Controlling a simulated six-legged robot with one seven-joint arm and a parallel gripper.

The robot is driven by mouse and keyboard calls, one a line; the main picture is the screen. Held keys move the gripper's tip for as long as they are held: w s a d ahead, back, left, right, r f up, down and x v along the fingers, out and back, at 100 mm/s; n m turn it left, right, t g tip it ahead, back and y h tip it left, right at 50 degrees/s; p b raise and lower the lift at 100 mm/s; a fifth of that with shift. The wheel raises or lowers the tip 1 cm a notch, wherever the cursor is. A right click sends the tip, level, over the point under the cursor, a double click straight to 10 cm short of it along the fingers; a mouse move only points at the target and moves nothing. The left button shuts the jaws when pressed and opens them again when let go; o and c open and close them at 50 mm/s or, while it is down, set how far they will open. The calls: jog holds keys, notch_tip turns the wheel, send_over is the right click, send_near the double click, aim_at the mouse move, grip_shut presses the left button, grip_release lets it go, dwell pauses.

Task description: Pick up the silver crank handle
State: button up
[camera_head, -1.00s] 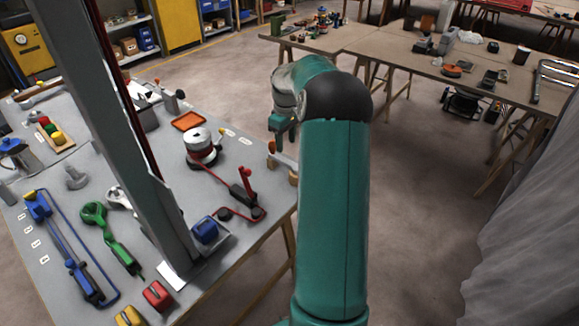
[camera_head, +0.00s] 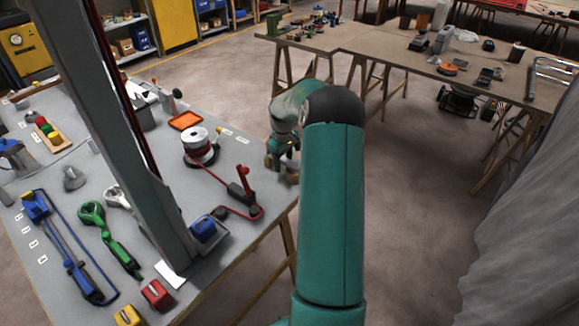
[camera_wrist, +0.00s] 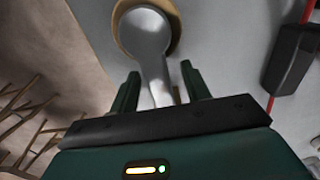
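The silver crank handle (camera_wrist: 147,32) shows in the wrist view, with a rounded end over a tan ring-shaped support (camera_wrist: 122,38) and a narrower shaft running down between my fingers. My gripper (camera_wrist: 158,88) is open, with one finger on each side of the shaft and gaps showing between them. I cannot tell how deep the shaft sits between the fingers. In the head view my gripper (camera_head: 283,146) is at the right edge of the grey table (camera_head: 225,262), and it and my arm largely hide the handle there.
A cable spool (camera_head: 198,142), a black-and-red tool (camera_head: 240,190) and an orange tray (camera_head: 186,120) lie left of my gripper. Floor is open between this table and the brown workbench (camera_head: 385,48).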

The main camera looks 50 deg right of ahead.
grip_shut()
jog(key=shift+r, duration=0.15)
jog(key=shift+r, duration=0.6)
jog(key=s+a+r, duration=0.9)
jog(key=s+r, duration=0.1)
jog(key=r, duration=0.1)
jog(key=shift+s+r, duration=0.3)
jog(key=shift+s, duration=0.05)
